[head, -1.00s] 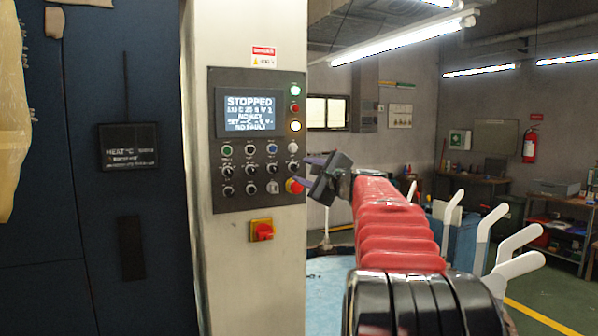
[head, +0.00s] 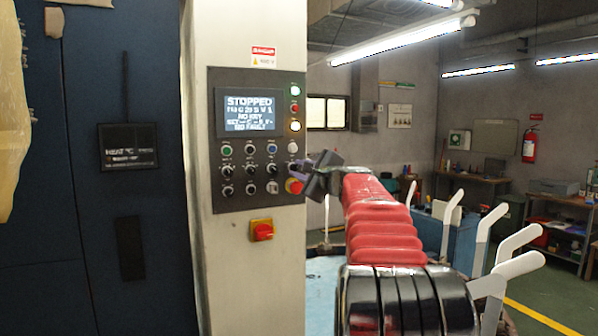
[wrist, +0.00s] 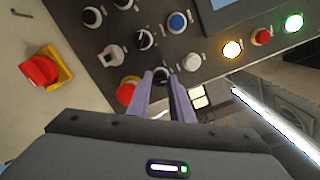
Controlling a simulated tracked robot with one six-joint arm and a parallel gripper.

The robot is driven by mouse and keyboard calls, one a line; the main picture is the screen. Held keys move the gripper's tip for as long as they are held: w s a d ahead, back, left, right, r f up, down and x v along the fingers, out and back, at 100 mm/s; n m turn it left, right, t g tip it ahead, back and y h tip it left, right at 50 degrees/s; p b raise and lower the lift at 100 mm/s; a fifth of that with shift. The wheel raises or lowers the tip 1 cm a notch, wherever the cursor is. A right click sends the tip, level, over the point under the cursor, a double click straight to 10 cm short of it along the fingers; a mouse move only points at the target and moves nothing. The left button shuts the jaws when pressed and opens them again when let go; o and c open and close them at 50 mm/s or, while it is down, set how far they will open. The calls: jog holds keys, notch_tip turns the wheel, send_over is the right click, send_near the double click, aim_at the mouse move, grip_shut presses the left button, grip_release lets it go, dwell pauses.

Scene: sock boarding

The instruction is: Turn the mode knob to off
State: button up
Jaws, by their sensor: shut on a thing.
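The control panel (head: 217,172) on the pale column carries rows of buttons and knobs under a screen (head: 249,111) reading STOPPED. My gripper (head: 300,169) is at the panel's right edge, between the white button (head: 292,147) and the red emergency stop (head: 294,187). In the wrist view, its purple fingers (wrist: 163,80) are shut on a small black knob (wrist: 161,73). The fingers hide most of that knob, and its pointer cannot be made out. The knob labels are too small to read, so I cannot tell which one is marked mode.
The emergency stop (wrist: 127,90) is close beside the fingers in the wrist view. A silver key switch (wrist: 111,55) and other black knobs (wrist: 145,38) are nearby. A red and yellow rotary switch (head: 262,230) is below the panel. Open room lies right of the column.

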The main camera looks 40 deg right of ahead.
grip_shut()
jog(key=shift+n, duration=1.9)
jog(key=o, duration=0.6)
grip_release()
jog(key=shift+s, duration=0.1)
